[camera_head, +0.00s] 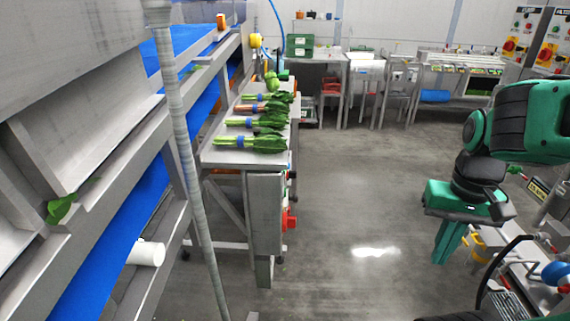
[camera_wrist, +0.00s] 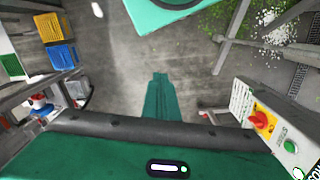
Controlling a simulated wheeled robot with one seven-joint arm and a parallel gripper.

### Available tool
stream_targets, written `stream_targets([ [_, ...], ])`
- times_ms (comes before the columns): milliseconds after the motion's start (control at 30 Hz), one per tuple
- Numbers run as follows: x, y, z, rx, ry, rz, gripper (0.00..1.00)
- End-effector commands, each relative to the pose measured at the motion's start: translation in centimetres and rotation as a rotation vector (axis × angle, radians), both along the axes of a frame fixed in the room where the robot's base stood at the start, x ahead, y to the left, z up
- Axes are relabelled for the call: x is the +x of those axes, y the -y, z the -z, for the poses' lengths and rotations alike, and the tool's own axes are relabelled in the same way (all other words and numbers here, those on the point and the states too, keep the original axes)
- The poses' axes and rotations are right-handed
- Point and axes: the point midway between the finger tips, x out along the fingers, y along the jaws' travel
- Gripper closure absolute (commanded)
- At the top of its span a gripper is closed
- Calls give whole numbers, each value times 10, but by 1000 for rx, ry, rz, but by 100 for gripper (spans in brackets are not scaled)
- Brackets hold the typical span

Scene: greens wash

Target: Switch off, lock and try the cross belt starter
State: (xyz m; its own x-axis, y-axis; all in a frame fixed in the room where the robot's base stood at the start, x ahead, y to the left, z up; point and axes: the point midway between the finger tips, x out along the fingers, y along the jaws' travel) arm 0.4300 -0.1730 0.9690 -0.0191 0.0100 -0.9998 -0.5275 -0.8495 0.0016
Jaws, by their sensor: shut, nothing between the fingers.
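My gripper (camera_head: 447,245) hangs fingers-down over open floor at the right of the head view. Its closed fingers (camera_wrist: 160,95) also show in the wrist view, shut and empty. A grey starter box with a red rotary handle on a yellow plate (camera_wrist: 262,120) and a green button (camera_wrist: 290,145) is at the right of the wrist view; its label is unreadable. In the head view, a grey box (camera_head: 265,215) on the near end of the greens table has a red knob (camera_head: 290,220) seen side-on. I cannot tell which box is the cross belt starter. My gripper touches neither.
Two more starter panels with red handles (camera_head: 510,45) (camera_head: 547,52) hang at the upper right. Bunched greens (camera_head: 250,142) lie on the steel table. A rack with a blue item (camera_head: 555,272) and a yellow item (camera_head: 478,243) stands lower right. The middle floor is clear.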

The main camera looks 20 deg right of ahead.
Motion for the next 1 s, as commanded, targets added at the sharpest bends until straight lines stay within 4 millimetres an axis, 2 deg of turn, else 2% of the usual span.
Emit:
stream_targets([
  [367,1,0,0,0,1,-1,100],
  [400,-7,0,-5,-1,17,-5,100],
  [467,1,0,-7,-3,36,-17,100],
  [567,40,-4,-11,-3,93,-69,100],
  [667,100,-13,-17,11,188,-134,100],
  [800,188,-39,-31,64,350,-222,100],
  [900,241,-62,-41,120,452,-270,100],
  [1000,278,-84,-49,178,532,-303,100],
])
